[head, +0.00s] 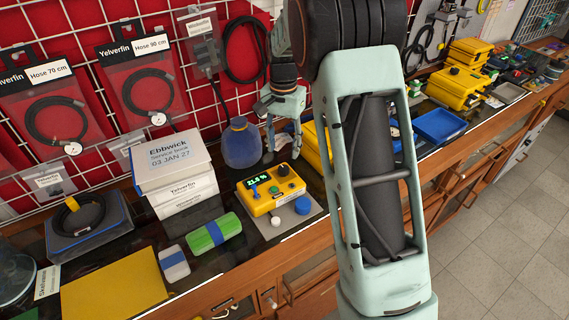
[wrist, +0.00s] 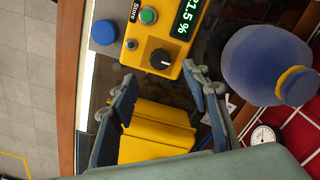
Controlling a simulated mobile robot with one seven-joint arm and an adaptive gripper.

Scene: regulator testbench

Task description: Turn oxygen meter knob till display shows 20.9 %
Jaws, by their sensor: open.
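The yellow oxygen meter (head: 270,193) lies on a grey mat on the bench. Its green-lit display (head: 258,181) is small in the head view; in the wrist view the display (wrist: 185,20) is cut off by the edge but reads about 21.5 %. The black round knob (head: 283,170) is on the meter's far right corner; in the wrist view the knob (wrist: 161,59) has a white pointer mark. My gripper (head: 283,153) is open and empty, pointing down above the knob. In the wrist view the fingertips (wrist: 159,74) are spread to either side, just short of the knob, apparently not touching it.
The meter also carries a green Store button (wrist: 148,16). A blue round cap (wrist: 104,32) sits beside it. A blue flask (head: 242,145) stands close behind the meter, near my gripper.

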